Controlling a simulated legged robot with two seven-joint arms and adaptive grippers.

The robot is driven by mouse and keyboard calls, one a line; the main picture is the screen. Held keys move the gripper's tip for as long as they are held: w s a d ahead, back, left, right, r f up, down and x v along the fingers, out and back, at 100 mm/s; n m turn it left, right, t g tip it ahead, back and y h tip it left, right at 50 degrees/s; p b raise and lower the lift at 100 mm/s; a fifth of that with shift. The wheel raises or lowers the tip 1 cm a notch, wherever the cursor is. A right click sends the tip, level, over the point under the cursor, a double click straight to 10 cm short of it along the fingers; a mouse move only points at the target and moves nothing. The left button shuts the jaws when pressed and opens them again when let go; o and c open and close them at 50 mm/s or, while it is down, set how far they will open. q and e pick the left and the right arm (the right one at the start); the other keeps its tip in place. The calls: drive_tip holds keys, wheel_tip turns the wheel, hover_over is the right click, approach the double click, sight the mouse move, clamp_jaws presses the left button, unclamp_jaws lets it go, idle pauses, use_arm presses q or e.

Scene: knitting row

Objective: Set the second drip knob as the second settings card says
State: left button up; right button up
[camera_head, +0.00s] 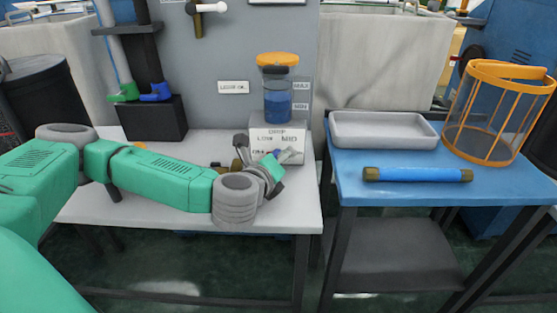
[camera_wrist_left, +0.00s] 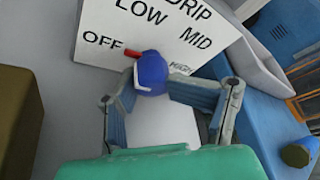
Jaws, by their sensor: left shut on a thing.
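The drip box (camera_head: 278,136) stands on the white table, its sloped white face marked DRIP, LOW and MID. In the left wrist view its panel (camera_wrist_left: 165,35) also shows OFF and a smaller marking, partly hidden. A round blue knob (camera_wrist_left: 151,72) sits on the panel. Its red pointer (camera_wrist_left: 135,54) points up and left, close to the OFF mark. My left gripper (camera_head: 270,167) is at the front of the box. In the left wrist view my left gripper (camera_wrist_left: 150,85) is shut on the blue knob. My right gripper is out of view. No readable second settings card shows.
A bottle of blue liquid (camera_head: 278,104) with an orange cap stands above the box, beside MAX and MIN labels. A small wall label (camera_head: 233,87) is hard to read. The blue table at right holds a grey tray (camera_head: 383,145), a blue tube (camera_head: 418,174) and an orange basket (camera_head: 492,130).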

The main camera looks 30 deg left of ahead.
use_arm(q)
drive_tip(key=shift+s+a+f, duration=0.1)
drive_tip(key=shift+a+f, duration=0.2)
drive_tip(key=shift+f, duration=0.1)
drive_tip(key=m+g+y+p, duration=0.1)
drive_tip(key=m+p, duration=0.1)
drive_tip(key=p, duration=0.2)
drive_tip(key=m+g+y+p, duration=0.1)
drive_tip(key=p, duration=0.3)
drive_tip(key=m+g+y+p, duration=0.1)
drive_tip(key=m+p, duration=0.1)
drive_tip(key=p, duration=0.2)
drive_tip(key=shift+a+r+m, duration=0.15)
drive_tip(key=shift+r+m, duration=0.1)
drive_tip(key=shift+m, duration=0.05)
drive_tip(key=shift+a+f+m+g+y+p, duration=0.1)
drive_tip(key=shift+m+g+y+p, duration=0.15)
drive_tip(key=shift+m+y+p, duration=0.35)
drive_tip(key=shift+a+f+m+g+y+p, duration=0.1)
drive_tip(key=shift+m+g+y+p, duration=0.25)
drive_tip(key=shift+p, duration=0.4)
drive_tip(key=o, duration=0.7)
drive_tip(key=shift+c, duration=0.2)
drive_tip(key=shift+s+d, duration=0.1)
